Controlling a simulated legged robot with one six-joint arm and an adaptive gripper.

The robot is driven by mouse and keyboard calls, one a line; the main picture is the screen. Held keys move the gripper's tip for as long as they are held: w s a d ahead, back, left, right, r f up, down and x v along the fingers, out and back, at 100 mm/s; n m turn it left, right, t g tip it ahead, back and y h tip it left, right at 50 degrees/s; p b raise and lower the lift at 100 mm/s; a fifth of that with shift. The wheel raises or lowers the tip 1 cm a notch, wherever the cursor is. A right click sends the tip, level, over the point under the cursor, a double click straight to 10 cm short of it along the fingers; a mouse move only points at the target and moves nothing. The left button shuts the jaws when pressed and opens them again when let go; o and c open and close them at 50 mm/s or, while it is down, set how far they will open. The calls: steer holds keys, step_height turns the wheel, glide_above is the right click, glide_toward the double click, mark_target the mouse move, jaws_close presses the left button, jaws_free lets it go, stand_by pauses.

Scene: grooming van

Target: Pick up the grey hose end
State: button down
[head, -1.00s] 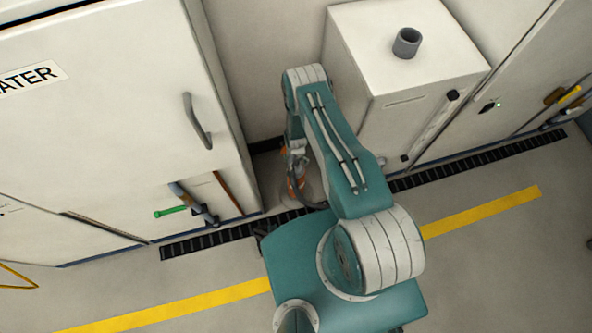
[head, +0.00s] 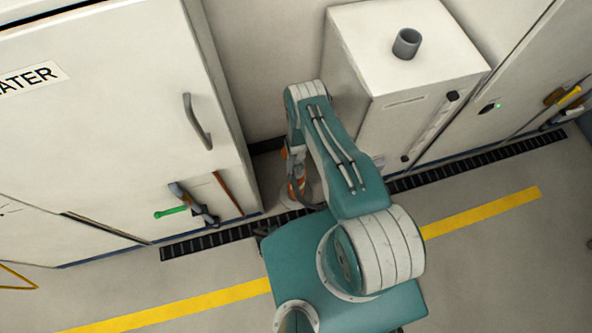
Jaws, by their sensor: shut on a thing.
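My gripper (head: 297,178) is low in the gap between the tall water cabinet and the white box unit, at the end of my folded arm. A dark grey curved length, which looks like the grey hose (head: 305,201), runs beside it towards the floor. The gripper is shut on what seems to be the hose end; the fingertips and the grip itself are too small and partly hidden to make out. An orange part (head: 299,187) shows right by the gripper.
The water cabinet (head: 110,110) with a grey handle (head: 197,121) stands left, with a green lever (head: 171,212) low on its front. The white box unit (head: 420,115) with a grey pipe stub (head: 407,44) stands right. Floor grating (head: 450,165) runs along the units; floor before it is clear.

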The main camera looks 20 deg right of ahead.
step_height(320, 180, up, 13)
stand_by(1.1)
